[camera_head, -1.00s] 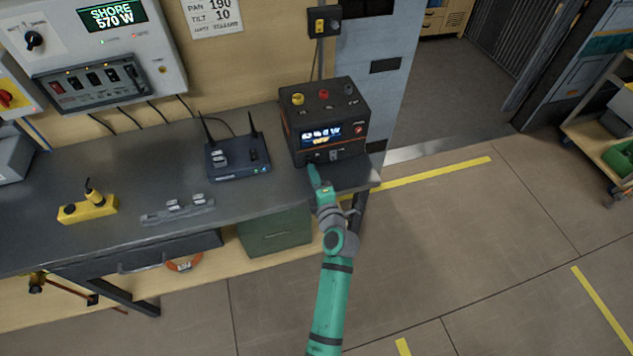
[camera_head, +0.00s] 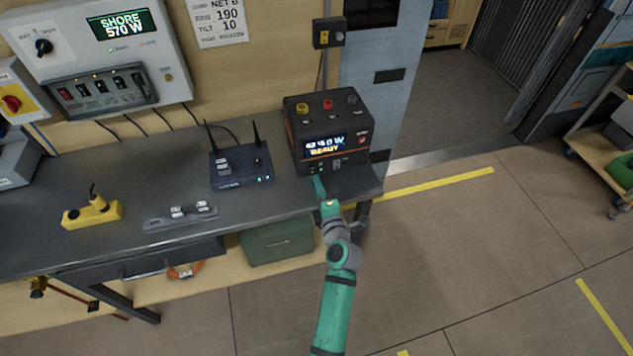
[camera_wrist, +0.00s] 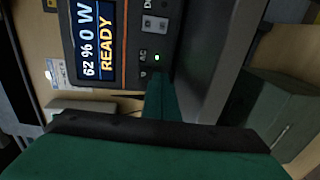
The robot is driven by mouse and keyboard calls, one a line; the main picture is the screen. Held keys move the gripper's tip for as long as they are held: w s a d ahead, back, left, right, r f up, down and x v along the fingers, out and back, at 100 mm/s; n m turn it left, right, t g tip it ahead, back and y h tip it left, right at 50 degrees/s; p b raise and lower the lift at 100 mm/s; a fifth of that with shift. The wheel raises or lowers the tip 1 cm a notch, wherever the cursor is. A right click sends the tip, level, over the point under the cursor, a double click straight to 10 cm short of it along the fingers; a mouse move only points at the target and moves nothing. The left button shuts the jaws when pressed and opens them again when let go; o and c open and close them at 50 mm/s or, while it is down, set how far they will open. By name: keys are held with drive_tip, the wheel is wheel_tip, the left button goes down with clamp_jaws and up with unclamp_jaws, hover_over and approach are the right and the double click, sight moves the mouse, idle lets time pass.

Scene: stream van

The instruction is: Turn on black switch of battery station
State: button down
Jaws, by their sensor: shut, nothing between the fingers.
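The battery station (camera_head: 298,133) is a black box with orange trim at the right end of the dark workbench. Its lit display (camera_head: 325,145) also shows in the wrist view (camera_wrist: 93,40), turned sideways, reading 62 %, 0 W and READY. A small light (camera_wrist: 157,57) glows beside the AC label. My gripper (camera_head: 317,180) is shut and empty at the lower front of the station. In the wrist view its fingertips (camera_wrist: 158,78) are close to the panel just below that light. I cannot tell whether they touch. The black switch is not clearly visible; the fingers may cover it.
A router with antennas (camera_head: 240,167) stands left of the station. A grey strip (camera_head: 180,218) and a yellow socket block (camera_head: 92,213) lie farther left on the bench (camera_head: 130,180). A wall panel (camera_head: 150,35) hangs above. Open floor lies to the right.

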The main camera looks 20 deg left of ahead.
drive_tip(key=f+v, duration=0.3)
drive_tip(key=v, duration=0.9)
drive_tip(key=shift+s, duration=0.25)
drive_tip(key=shift+f, duration=0.1)
drive_tip(key=s+d+f+m+h, duration=0.3)
drive_tip(key=s+d+m+h, duration=0.15)
drive_tip(key=s+m, duration=0.4)
drive_tip(key=s+d+f+m+h, duration=0.3)
drive_tip(key=s+d+m, duration=0.25)
drive_tip(key=s, duration=0.55)
drive_tip(key=s+d+r+m+t+h, duration=0.1)
drive_tip(key=s+d+r+m, duration=0.1)
drive_tip(key=s+r+m, duration=0.8)
drive_tip(key=s, duration=0.5)
drive_tip(key=shift+r+m+t+h, duration=0.3)
drive_tip(key=shift+r+m+h, duration=0.05)
drive_tip(key=shift+m, duration=0.05)
drive_tip(key=shift+w, duration=0.15)
